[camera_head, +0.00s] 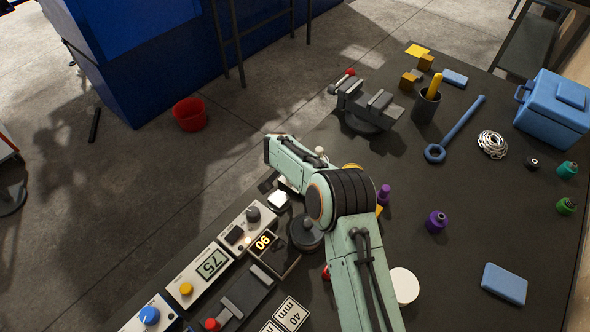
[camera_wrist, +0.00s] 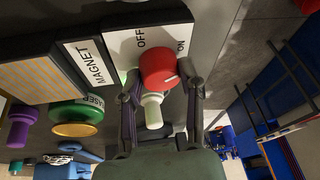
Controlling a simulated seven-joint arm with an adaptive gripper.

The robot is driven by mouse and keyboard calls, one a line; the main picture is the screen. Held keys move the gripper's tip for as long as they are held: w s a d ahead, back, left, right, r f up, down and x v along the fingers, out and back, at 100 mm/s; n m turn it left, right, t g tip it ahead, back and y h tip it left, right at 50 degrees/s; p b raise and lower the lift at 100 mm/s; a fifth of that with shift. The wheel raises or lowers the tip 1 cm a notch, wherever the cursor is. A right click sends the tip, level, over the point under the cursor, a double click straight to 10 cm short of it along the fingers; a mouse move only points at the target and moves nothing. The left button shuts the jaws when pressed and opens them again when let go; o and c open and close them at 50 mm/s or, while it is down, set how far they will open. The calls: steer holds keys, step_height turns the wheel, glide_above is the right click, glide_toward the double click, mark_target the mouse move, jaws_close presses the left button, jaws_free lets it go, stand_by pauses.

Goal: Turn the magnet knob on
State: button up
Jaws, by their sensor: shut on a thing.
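The magnet knob (camera_wrist: 165,68) is red and round, with a white mark on its right side. It sits on a white panel (camera_wrist: 122,47) printed OFF and ON, beside a MAGNET label (camera_wrist: 88,62). My gripper (camera_wrist: 162,84) has one finger on each side of the knob and is shut on it. The white mark points right, on the side of the ON print. A pale cylinder (camera_wrist: 153,111) shows between the fingers, below the knob in the picture. In the head view my arm hides the knob and the fingertips.
A green LASER-labelled part (camera_wrist: 75,116) and a purple bottle (camera_wrist: 22,124) lie left of my gripper in the wrist view. In the head view, a vise (camera_head: 366,104) stands beyond my arm and control boxes (camera_head: 197,275) stand at lower left.

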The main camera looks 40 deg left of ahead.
steer(key=o, duration=1.2)
steer(key=shift+c, duration=0.2)
steer(key=v, duration=1.2)
steer(key=shift+w, duration=0.1)
